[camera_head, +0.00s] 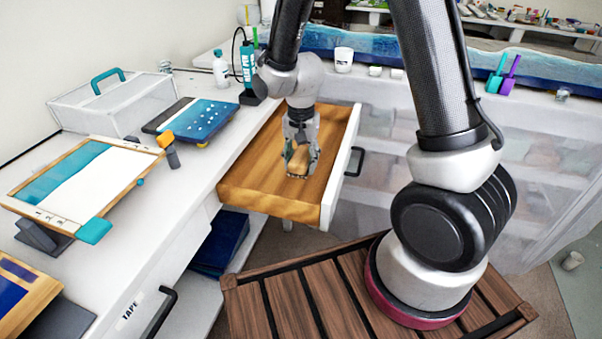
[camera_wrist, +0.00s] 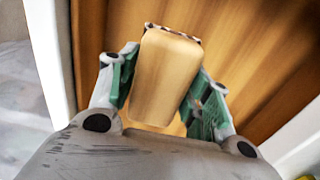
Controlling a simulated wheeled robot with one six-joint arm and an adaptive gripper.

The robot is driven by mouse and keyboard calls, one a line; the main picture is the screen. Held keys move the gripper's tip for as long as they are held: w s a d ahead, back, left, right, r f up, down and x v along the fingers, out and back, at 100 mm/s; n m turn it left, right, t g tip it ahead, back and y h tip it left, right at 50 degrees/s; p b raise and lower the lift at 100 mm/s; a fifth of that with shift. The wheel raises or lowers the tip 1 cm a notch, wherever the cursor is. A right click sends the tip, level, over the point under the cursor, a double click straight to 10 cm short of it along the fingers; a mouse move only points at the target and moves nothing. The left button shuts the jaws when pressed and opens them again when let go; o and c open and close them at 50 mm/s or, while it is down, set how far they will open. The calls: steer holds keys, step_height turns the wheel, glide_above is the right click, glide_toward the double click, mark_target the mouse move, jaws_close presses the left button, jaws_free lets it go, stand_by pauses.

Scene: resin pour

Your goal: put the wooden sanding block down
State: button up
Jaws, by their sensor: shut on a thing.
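The wooden sanding block (camera_head: 299,160) is pale wood, with a dark speckled edge along its far end in the wrist view (camera_wrist: 165,75). My gripper (camera_head: 301,158) is shut on it, with a green-padded finger at each side of the block in the wrist view (camera_wrist: 163,92). The gripper points down over the wooden surface of an open drawer (camera_head: 262,165). The block is low over this surface; I cannot tell whether it touches it.
The white worktop (camera_head: 180,205) runs along the left, with a framed teal-and-white panel (camera_head: 85,180), a blue panel (camera_head: 195,120) and a clear box with a teal handle (camera_head: 110,105). A bottle (camera_head: 220,70) and teal tube (camera_head: 247,65) stand behind the drawer. Bare wood surrounds the block.

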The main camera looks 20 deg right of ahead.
mark_target(301, 181)
steer(key=shift+f, duration=2.05)
steer(key=shift+f, duration=0.1)
steer(key=shift+f, duration=0.3)
steer(key=o, duration=1.1)
steer(key=shift+o, duration=0.2)
